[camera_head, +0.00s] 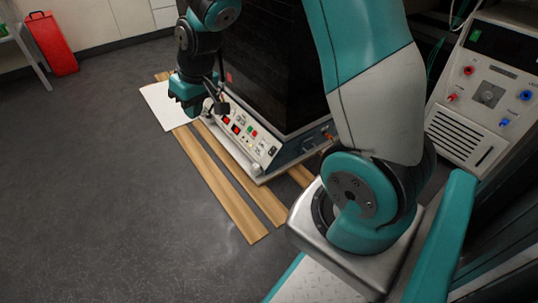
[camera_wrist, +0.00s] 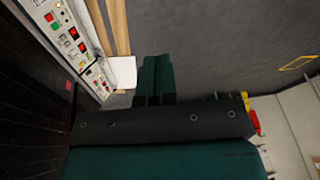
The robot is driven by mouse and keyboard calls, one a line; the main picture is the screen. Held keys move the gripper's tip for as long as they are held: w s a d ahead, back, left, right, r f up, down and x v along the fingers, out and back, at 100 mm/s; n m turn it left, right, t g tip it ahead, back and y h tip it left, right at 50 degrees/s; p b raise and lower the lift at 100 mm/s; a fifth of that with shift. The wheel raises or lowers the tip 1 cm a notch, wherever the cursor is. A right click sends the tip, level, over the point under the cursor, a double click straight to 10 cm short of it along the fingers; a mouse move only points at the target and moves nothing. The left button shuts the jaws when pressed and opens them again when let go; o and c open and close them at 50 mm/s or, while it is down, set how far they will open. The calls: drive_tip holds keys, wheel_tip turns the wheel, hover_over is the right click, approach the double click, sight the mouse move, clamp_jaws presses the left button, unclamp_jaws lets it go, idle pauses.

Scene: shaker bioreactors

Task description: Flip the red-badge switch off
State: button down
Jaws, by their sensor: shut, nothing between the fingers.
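The shaker's light control panel (camera_head: 240,140) runs along the low front of the dark cabinet in the head view. It carries small red and green lit parts and several switches. It also shows at the upper left of the wrist view (camera_wrist: 68,57). I cannot tell which switch has the red badge, nor its position. My gripper (camera_head: 190,108) is beside the panel's far left end, apart from the switches as far as I can see. In the wrist view my gripper's fingers (camera_wrist: 156,68) are together and empty, to the right of the panel.
The dark cabinet (camera_head: 265,60) rises behind the panel. Wooden slats (camera_head: 222,185) and a white sheet (camera_head: 165,105) lie on the grey floor. A grey instrument (camera_head: 480,95) with red and blue knobs stands at right. A red case (camera_head: 52,43) is far left. The left floor is free.

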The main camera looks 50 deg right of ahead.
drive_tip(key=w+d+f+m+h+b, duration=0.1)
drive_tip(key=d+f+m+h+b, duration=0.2)
drive_tip(key=d+f, duration=2.2)
drive_tip(key=shift+d+f+m+h, duration=0.25)
drive_tip(key=shift+f+m+h, duration=0.25)
drive_tip(key=shift+h, duration=0.4)
drive_tip(key=shift+w, duration=0.1)
drive_tip(key=b, duration=0.7)
hover_over(270, 152)
drive_tip(key=a, duration=0.4)
wheel_tip(270, 152, down, 10)
drive_tip(key=shift+s+d+f+b, duration=0.2)
drive_tip(key=shift+d+f+b, duration=0.6)
drive_tip(key=shift+d, duration=0.15)
drive_tip(key=shift+d+f+b, duration=0.35)
drive_tip(key=shift+d, duration=0.1)
drive_tip(key=shift+s, duration=0.1)
